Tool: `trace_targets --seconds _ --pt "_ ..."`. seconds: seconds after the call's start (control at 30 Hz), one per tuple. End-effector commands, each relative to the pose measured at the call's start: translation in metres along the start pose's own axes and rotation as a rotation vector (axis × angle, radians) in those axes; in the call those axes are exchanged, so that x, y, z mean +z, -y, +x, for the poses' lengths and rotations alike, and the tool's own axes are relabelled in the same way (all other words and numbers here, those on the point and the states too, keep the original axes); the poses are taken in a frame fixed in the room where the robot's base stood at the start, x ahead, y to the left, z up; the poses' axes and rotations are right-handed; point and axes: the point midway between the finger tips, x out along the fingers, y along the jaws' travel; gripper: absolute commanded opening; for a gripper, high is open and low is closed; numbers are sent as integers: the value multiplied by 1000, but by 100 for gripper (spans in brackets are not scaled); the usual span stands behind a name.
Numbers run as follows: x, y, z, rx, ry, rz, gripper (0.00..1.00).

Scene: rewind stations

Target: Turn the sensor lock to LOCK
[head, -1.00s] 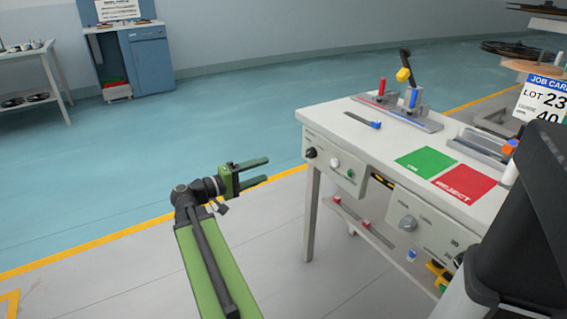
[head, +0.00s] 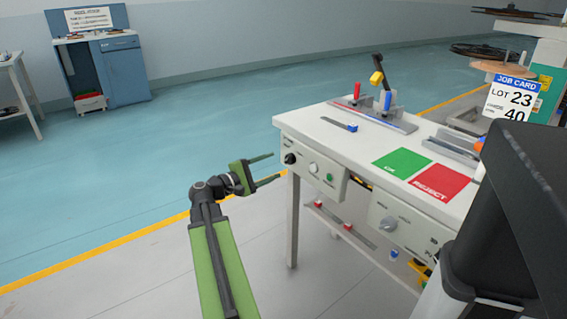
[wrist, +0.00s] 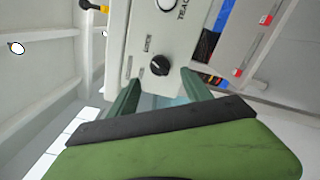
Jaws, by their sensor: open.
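My gripper (head: 270,168) is open and empty, held left of the white bench's front, apart from the control panel (head: 326,181). A black knob (head: 290,159) sits at the left end of this panel, with a white knob (head: 313,168) and a green button (head: 330,178) to its right. In the wrist view, my gripper (wrist: 158,83) has its two green fingers apart, with the black knob (wrist: 160,65) showing between and beyond the tips.
The bench top (head: 305,121) carries a green mat (head: 402,162), a red REJECT mat (head: 441,184) and a lever fixture. A second panel has a grey knob (head: 388,225). A dark box (head: 520,210) blocks the right. Floor left of the bench is clear.

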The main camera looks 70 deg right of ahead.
Motion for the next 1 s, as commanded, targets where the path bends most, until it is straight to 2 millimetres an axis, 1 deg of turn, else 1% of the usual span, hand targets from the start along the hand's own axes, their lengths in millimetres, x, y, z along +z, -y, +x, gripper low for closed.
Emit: trace_targets --seconds 0.03,0.1,0.2,0.3,0.43,0.63,0.67,1.0 --pt "0 0 14 -2 3 0 57" --pt "0 0 29 -2 3 0 57" --pt "0 0 45 -1 3 0 57" --pt "0 0 55 0 1 0 57" --pt "0 0 61 0 1 1 57" --pt "0 0 61 0 0 1 57" --pt "0 0 61 0 0 1 56" --pt "0 0 61 0 1 0 11"
